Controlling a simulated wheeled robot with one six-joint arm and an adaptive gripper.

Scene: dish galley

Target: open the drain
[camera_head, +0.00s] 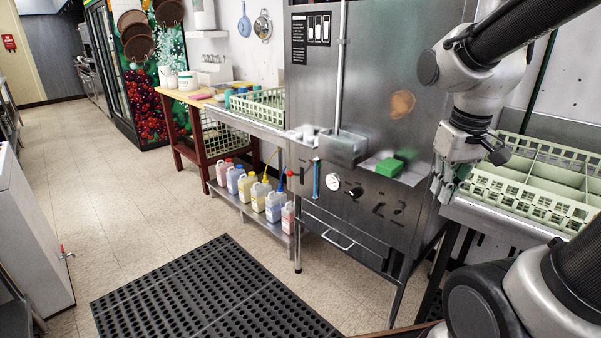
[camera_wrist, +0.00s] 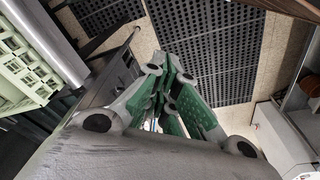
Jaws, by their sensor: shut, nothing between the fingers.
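A steel dish machine (camera_head: 370,90) stands at center right in the head view. On its lower front are a round white gauge (camera_head: 333,181), a black knob (camera_head: 355,192) and an upright blue tube (camera_head: 316,178). A small red-tipped handle (camera_head: 291,173) sits at its left edge. I cannot tell which of these works the drain. My gripper (camera_head: 443,192) hangs to the right of the machine front, beside the green rack, pointing down and apart from the knob. In the wrist view its green-padded fingers (camera_wrist: 172,88) are together and empty.
A pale green dish rack (camera_head: 535,175) sits on the right counter close to my gripper. Several jugs (camera_head: 273,206) stand on a low shelf. A black perforated mat (camera_head: 215,290) covers the floor in front; tiled floor at left is clear.

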